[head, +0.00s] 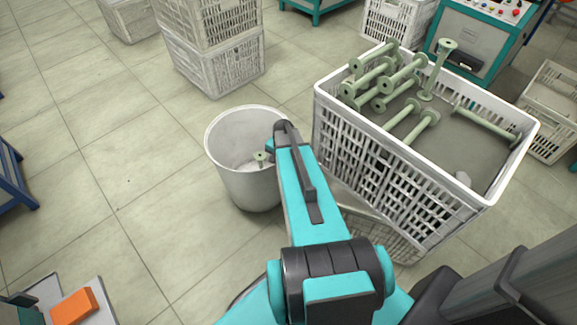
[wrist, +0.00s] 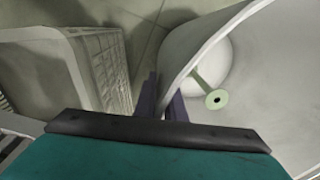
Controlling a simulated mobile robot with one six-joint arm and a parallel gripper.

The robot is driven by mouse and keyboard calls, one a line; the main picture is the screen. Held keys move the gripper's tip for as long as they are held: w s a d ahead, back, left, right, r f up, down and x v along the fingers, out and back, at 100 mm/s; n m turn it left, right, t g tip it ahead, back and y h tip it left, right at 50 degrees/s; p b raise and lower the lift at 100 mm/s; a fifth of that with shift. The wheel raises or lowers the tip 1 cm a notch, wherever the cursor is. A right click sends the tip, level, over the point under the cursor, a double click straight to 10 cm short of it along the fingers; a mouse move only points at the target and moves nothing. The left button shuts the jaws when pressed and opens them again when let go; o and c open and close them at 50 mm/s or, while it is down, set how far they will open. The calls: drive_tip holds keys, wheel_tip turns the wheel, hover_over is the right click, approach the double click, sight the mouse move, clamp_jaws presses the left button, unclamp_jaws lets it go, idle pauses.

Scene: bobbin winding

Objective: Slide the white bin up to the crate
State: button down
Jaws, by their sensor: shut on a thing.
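The white bin (head: 236,178) stands upright on the floor, left of the white crate (head: 352,150). One pale green bobbin (head: 261,158) is inside the bin, beside something white on its bottom. In the wrist view, my gripper (wrist: 165,98) is shut on the rim of the bin (wrist: 262,70), one finger on each side of the wall. The crate (wrist: 104,62) shows at the left there, with a strip of floor between it and the bin. In the head view my arm hides the fingertips and part of this gap.
The crate holds several green bobbins (head: 376,78) and sits above another crate (head: 385,228). Stacked crates (head: 212,62) stand behind the bin. A teal machine (head: 478,40) is at the back right. Open tiled floor (head: 120,170) lies left of the bin.

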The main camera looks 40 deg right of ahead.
drive_tip(key=shift+s+a, duration=0.15)
drive_tip(key=shift+s, duration=0.4)
drive_tip(key=c, duration=1.7)
unclamp_jaws()
drive_tip(key=shift+c, duration=0.2)
drive_tip(key=shift+d, duration=0.2)
drive_tip(key=shift+r, duration=0.15)
wheel_tip(320, 180, up, 13)
drive_tip(key=s+p, duration=0.1)
drive_tip(key=shift+d+r, duration=0.15)
drive_tip(key=shift+r, duration=0.05)
